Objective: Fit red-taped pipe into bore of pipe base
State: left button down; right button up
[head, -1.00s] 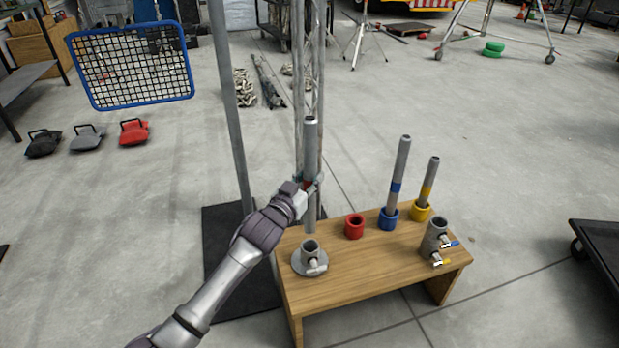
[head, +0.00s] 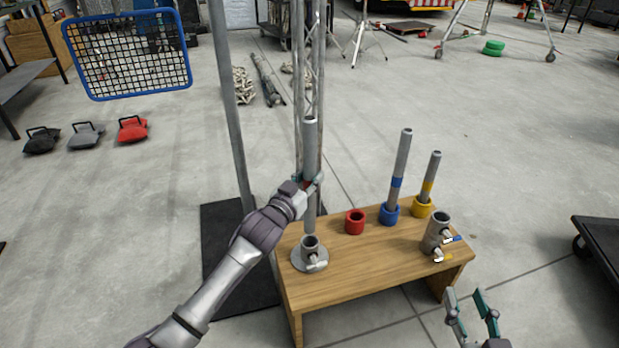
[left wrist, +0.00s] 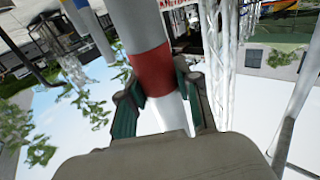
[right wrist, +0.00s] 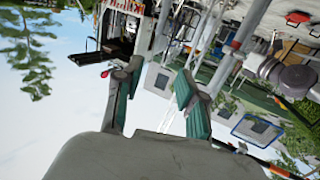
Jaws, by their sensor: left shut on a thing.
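The red-taped pipe (head: 311,150) is a grey tube standing near upright over the left end of the bench. My left gripper (head: 311,183) is shut on it at the red tape; the left wrist view shows both fingers around the pipe just at the red band (left wrist: 153,70).
On the wooden bench (head: 370,275) stand an empty red ring holder (head: 355,222), a blue holder (head: 389,215) and a yellow holder (head: 422,208) with taped pipes, and a grey coupling (head: 436,232) with handles. A metal pole (head: 232,110) rises behind my left arm.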

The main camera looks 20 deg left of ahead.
pick_arm(q)
jog(key=shift+f+b, duration=0.45)
jog(key=shift+b, duration=0.05)
jog(key=shift+f+b, duration=0.45)
pick_arm(e)
notch_tip(320, 180, up, 8)
jog(key=s+a+t+y, duration=0.1)
jog(key=t+y, duration=0.1)
jog(key=t, duration=0.3)
jog(key=shift+r+t, duration=0.25)
jog(key=shift+t, duration=0.05)
jog(key=shift+s, duration=0.1)
pick_arm(q)
jog(key=shift+f, duration=0.2)
pick_arm(e)
jog(key=shift+s+r, duration=0.1)
jog(key=shift+r, duration=0.05)
pick_arm(q)
jog(key=shift+f+b, duration=0.9)
jog(key=shift+f, duration=0.75)
pick_arm(e)
jog(key=s+r+t+y, duration=0.1)
jog(key=s+r+t, duration=0.3)
jog(key=r, duration=0.1)
jog(key=shift+d+y, duration=0.15)
jog(key=shift+y, duration=0.25)
jog(key=shift+s+t, duration=0.1)
jog(key=shift+t, duration=0.2)
